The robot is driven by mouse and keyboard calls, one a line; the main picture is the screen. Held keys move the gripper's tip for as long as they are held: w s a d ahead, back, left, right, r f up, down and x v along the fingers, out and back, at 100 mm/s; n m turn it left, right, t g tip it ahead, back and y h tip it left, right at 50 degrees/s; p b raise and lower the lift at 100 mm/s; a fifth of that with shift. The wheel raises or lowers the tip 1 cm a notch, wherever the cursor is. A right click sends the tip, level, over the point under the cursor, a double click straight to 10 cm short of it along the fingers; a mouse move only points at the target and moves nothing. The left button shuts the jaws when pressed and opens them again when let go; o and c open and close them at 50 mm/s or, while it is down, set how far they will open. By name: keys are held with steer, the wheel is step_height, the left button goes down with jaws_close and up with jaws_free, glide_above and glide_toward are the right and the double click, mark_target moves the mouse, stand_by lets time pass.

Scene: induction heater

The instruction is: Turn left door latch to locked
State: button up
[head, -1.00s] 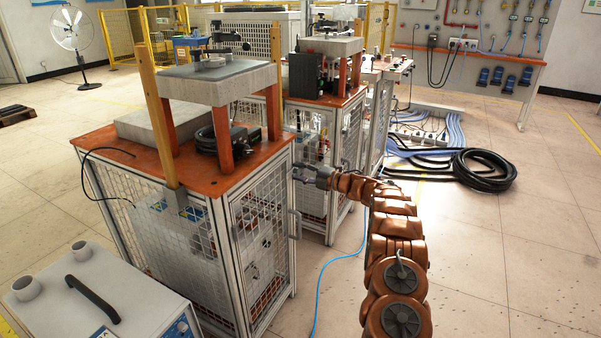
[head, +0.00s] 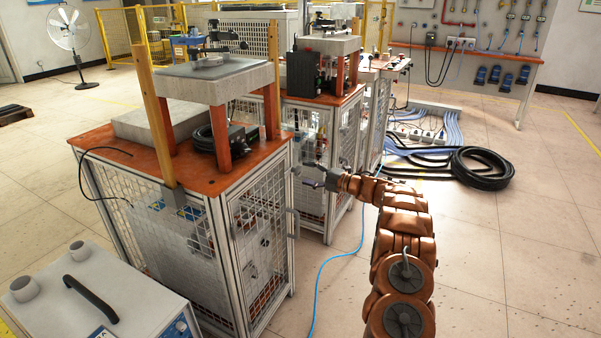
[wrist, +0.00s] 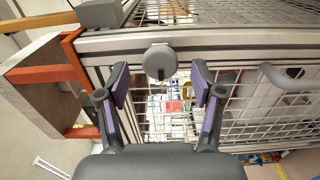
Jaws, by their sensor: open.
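The front cabinet (head: 262,175) has mesh doors with a grey pull handle (head: 293,222). In the wrist view a round grey latch (wrist: 160,61) sits on the cabinet's pale frame rail, above the mesh door as pictured. My gripper (wrist: 160,80) is open, with its two dark fingers on either side of the latch in the picture and a visible gap at each side. It holds nothing. In the head view my gripper (head: 316,175) is just right of the cabinet's upper right corner. The latch is too small there to read its position.
The pull handle (wrist: 288,78) is right of my fingers in the wrist view. A second cabinet (head: 318,135) stands close behind. A blue cable (head: 325,265) lies on the floor, and a black hose coil (head: 482,168) lies farther right.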

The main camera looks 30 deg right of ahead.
steer(key=v, duration=0.7)
steer(key=shift+s+d, duration=0.15)
steer(key=shift+s, duration=0.2)
